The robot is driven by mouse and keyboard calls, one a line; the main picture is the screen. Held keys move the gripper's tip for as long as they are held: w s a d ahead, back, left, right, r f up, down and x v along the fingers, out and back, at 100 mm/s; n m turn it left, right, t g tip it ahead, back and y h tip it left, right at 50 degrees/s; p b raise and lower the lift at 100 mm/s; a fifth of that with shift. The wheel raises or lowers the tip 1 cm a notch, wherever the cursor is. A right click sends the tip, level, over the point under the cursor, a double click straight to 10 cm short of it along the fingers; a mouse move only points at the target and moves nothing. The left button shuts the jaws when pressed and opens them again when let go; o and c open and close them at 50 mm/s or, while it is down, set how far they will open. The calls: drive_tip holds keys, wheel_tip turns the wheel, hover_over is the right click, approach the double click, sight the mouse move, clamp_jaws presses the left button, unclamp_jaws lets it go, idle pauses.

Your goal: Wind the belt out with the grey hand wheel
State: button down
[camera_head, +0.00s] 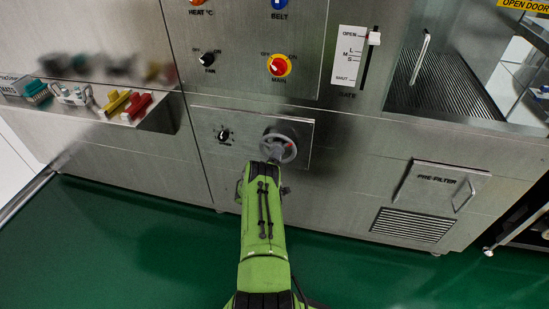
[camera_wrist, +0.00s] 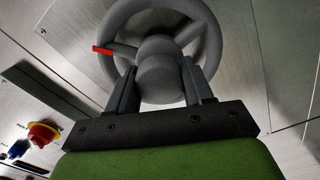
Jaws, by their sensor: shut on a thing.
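The grey hand wheel (camera_head: 279,146) sits on a steel plate low on the washer front. In the wrist view the hand wheel (camera_wrist: 207,42) fills the upper middle, with its round hub, spokes and a red mark on the left of the rim. My gripper (camera_head: 272,160) reaches up to the wheel from below. The head view shows the lower part of the wheel partly covered by my gripper. I see no belt movement in these frames.
A small black knob (camera_head: 223,135) is left of the wheel. The red main switch (camera_head: 278,66) and gate slider (camera_head: 374,38) are above. A shelf with coloured items (camera_head: 116,103) is at left, a pre-filter door (camera_head: 438,187) at right. The green floor (camera_head: 140,250) is clear.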

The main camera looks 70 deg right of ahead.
drive_tip(key=shift+w+r+n, duration=0.15)
drive_tip(key=shift+w+n, duration=0.1)
drive_tip(key=shift+n, duration=0.25)
drive_tip(key=shift+c, duration=2.4)
unclamp_jaws()
drive_tip(key=s+a+p, duration=0.2)
drive_tip(key=a+p, duration=1)
drive_tip(key=a, duration=0.3)
drive_tip(key=shift+s+a, duration=0.3)
